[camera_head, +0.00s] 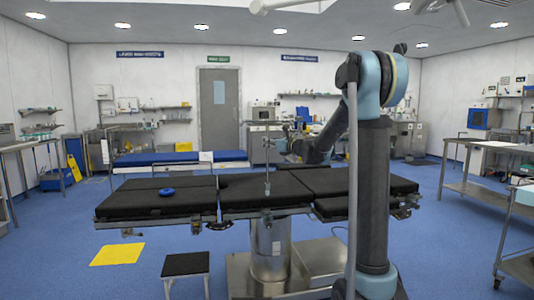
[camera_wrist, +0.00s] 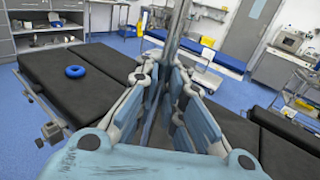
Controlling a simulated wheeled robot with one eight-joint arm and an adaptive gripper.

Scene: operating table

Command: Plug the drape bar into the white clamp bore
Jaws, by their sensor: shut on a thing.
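My gripper (camera_wrist: 165,82) fills the lower middle of the wrist view, its pale blue fingers closed around a grey metal drape bar (camera_wrist: 181,28). The bar runs up out of the top of that view, and its far end is out of frame. In the head view a thin upright bar (camera_head: 267,178) shows over the middle of the black-padded operating table (camera_head: 290,190); my arm's far end is beside its upper part, small and dark. I cannot make out the white clamp or its bore for certain in either view.
A blue ring (camera_head: 167,192) lies on the table's left pad; it also shows in the wrist view (camera_wrist: 75,71). A blue-topped bed (camera_head: 165,159) stands behind. A black step stool (camera_head: 186,264) and yellow floor mat (camera_head: 118,254) are in front. Steel carts stand at the right.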

